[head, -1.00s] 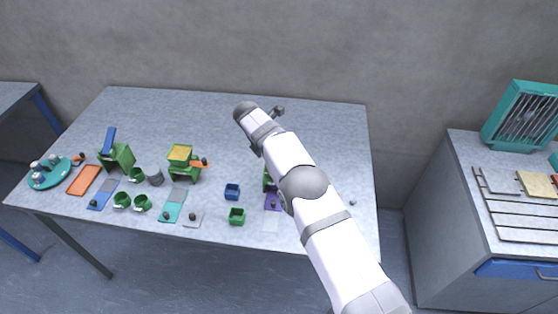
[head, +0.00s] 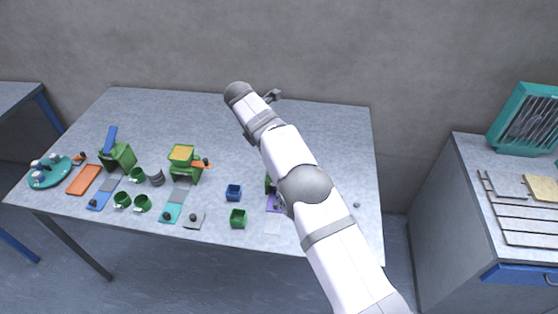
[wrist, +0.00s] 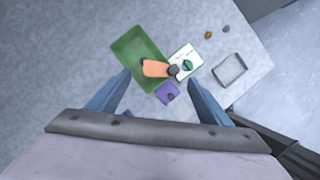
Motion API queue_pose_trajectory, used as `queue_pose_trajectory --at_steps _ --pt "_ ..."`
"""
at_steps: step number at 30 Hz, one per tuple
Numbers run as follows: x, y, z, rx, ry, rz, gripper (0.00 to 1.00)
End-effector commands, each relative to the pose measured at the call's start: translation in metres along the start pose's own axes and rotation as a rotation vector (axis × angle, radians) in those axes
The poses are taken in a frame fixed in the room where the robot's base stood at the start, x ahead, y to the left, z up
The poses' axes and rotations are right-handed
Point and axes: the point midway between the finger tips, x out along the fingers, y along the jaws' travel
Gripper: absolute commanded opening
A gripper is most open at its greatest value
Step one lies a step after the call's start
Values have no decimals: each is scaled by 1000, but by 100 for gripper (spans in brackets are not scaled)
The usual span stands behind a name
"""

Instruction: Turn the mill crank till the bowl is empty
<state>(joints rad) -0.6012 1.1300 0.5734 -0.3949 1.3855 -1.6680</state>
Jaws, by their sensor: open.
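A green mill (head: 186,174) stands left of the table's middle. Its square bowl (head: 181,153) holds yellow powder, and an orange crank (head: 201,163) sticks out to the right. Another green housing (head: 268,183) is mostly hidden behind my arm. In the wrist view, a green box-like part (wrist: 136,48) lies below with an orange crank arm (wrist: 156,68) ending in a dark knob (wrist: 173,71). I cannot tell whether this part holds powder. My gripper (wrist: 160,78) is open and empty above it, its fingers apart on either side.
A purple pad (wrist: 167,94) and a grey tray (wrist: 217,76) lie near the part below me. Blue (head: 233,191) and green (head: 238,217) small boxes stand left of my arm. Green cups (head: 142,203) and a teal turntable (head: 45,180) are further left. The table's back is clear.

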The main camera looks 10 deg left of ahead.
Motion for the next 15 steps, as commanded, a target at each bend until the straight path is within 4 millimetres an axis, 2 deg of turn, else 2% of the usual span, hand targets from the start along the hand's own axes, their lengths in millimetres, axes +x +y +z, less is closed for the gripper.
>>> queue_pose_trajectory --at_steps 6,14,15 --pt "-15 0 0 -1 0 1 73" --pt "-16 0 0 0 0 0 73" --pt "-15 0 0 0 0 0 63"
